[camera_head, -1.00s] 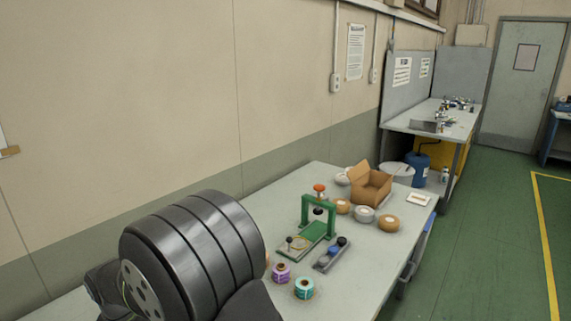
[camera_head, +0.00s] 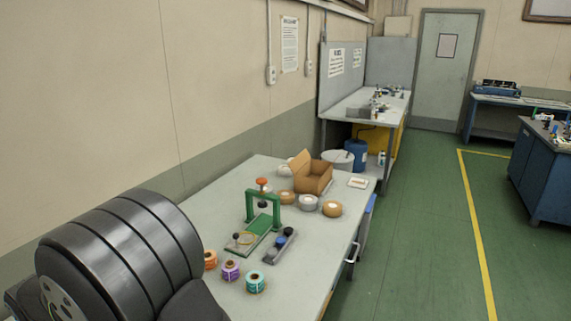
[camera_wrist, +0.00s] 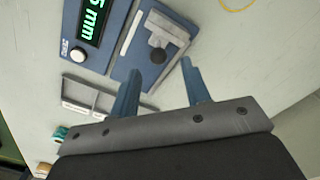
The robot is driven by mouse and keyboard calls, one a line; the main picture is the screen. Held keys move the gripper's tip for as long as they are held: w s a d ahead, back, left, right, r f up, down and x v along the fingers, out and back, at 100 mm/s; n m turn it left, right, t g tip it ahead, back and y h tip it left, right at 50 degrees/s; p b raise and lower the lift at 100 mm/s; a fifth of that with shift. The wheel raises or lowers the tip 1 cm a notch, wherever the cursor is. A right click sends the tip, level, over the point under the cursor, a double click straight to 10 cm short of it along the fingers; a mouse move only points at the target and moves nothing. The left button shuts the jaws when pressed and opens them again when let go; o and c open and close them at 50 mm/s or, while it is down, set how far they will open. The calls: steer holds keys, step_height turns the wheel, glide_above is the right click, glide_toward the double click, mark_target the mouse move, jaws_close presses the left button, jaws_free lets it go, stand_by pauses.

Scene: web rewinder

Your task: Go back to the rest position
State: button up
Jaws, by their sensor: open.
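My gripper (camera_wrist: 160,78) shows in the wrist view. Its two blue-grey fingers are apart with nothing held between them. The fingers are in front of a blue plate (camera_wrist: 128,58) that carries a grey metal block (camera_wrist: 160,30) with a black knob. I cannot tell how far above the bench they are. In the head view my gripper is out of sight, and a dark, rounded part of my arm fills the lower left corner.
The bench (camera_head: 312,262) holds a green press frame (camera_head: 249,205), an open cardboard box (camera_head: 313,176), several tape rolls and coloured spools (camera_head: 230,270). The wrist view shows a green-lit display (camera_wrist: 92,20) and a grey tray (camera_wrist: 92,97). Green floor right of the bench is clear.

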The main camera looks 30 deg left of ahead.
step_height(320, 180, up, 14)
step_height(320, 180, down, 18)
steer(key=shift+f, duration=0.1)
steer(key=w, duration=0.6)
steer(key=w+r, duration=0.1)
steer(key=w, duration=0.2)
step_height(320, 180, up, 14)
steer(key=s+n, duration=0.1)
steer(key=n, duration=0.6)
stand_by(0.3)
